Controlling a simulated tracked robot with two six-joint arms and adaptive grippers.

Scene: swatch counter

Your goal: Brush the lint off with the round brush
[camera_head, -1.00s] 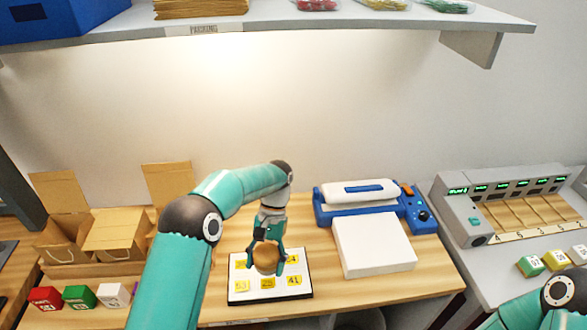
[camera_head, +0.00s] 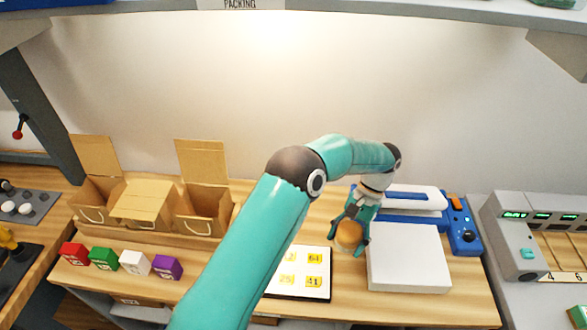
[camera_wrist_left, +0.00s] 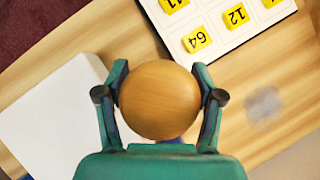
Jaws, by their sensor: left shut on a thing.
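The round brush (camera_head: 349,236) shows its smooth wooden top; its underside is hidden. My left gripper (camera_head: 349,240) is shut on it, with a finger on each side, over the wood counter between the number board and the white box. In the left wrist view the brush (camera_wrist_left: 160,100) fills the space between the fingers of my left gripper (camera_wrist_left: 160,95). A grey fuzzy patch of lint (camera_wrist_left: 264,104) lies on the bare wood to the right of the brush, apart from it. I cannot make out the lint in the head view. My right gripper is out of view.
The number board (camera_head: 320,272) with yellow tags lies left of the brush, partly behind my arm. A white box (camera_head: 408,258) stands close on the right, before a blue machine (camera_head: 462,222). Cardboard boxes (camera_head: 140,203) and several coloured blocks (camera_head: 134,262) are at left.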

